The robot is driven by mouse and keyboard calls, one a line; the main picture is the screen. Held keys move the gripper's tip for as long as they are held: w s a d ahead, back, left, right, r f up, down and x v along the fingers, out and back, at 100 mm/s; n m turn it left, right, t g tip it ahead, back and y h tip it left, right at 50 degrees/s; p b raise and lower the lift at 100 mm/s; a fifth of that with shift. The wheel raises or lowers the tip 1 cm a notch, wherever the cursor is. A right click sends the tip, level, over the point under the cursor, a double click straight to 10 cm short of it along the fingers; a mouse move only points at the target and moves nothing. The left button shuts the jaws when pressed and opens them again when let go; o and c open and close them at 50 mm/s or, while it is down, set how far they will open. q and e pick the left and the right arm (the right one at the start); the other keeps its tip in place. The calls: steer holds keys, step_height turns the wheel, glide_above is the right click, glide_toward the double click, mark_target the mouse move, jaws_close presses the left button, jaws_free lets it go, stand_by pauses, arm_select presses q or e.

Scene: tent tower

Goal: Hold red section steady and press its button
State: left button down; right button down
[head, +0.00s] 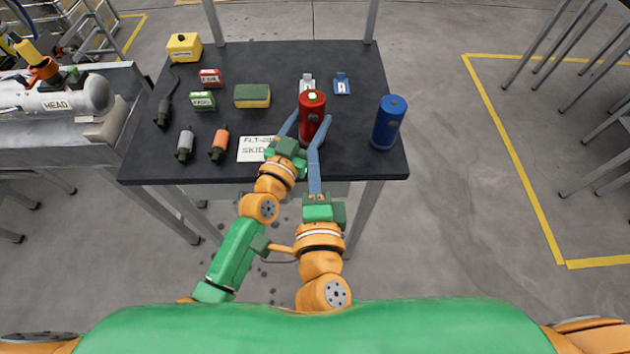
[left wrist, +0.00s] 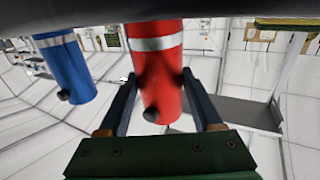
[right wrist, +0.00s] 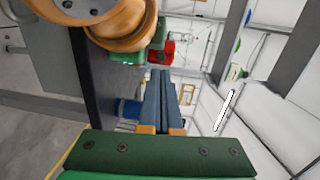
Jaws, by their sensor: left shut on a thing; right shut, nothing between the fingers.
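The red section (head: 311,128) is an upright red cylinder near the table's front right edge, with a pale spot on top. My left gripper (head: 308,120) is shut on it, one finger on each side. The left wrist view shows the red section (left wrist: 158,85) between the fingers, with a dark round button (left wrist: 151,115) on its side. My right gripper (head: 314,150) is shut and empty, just in front of the red section and below its top. In the right wrist view its fingertips (right wrist: 160,74) point towards the red section (right wrist: 153,52), which is partly hidden by my left gripper.
A blue cylinder (head: 388,122) stands to the right on the dark table (head: 240,65). A white sign (head: 256,149) is left of my left gripper. An orange bottle (head: 219,143), a grey bottle (head: 185,144) and a sponge (head: 252,95) are further left.

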arm_select(q)
steer(key=shift+s+f, duration=0.1)
steer(key=shift+f, duration=0.15)
arm_select(e)
steer(key=s, duration=0.5)
steer(key=shift+s+d+r, duration=0.1)
steer(key=shift+s+r, duration=0.05)
steer(key=shift+r, duration=0.15)
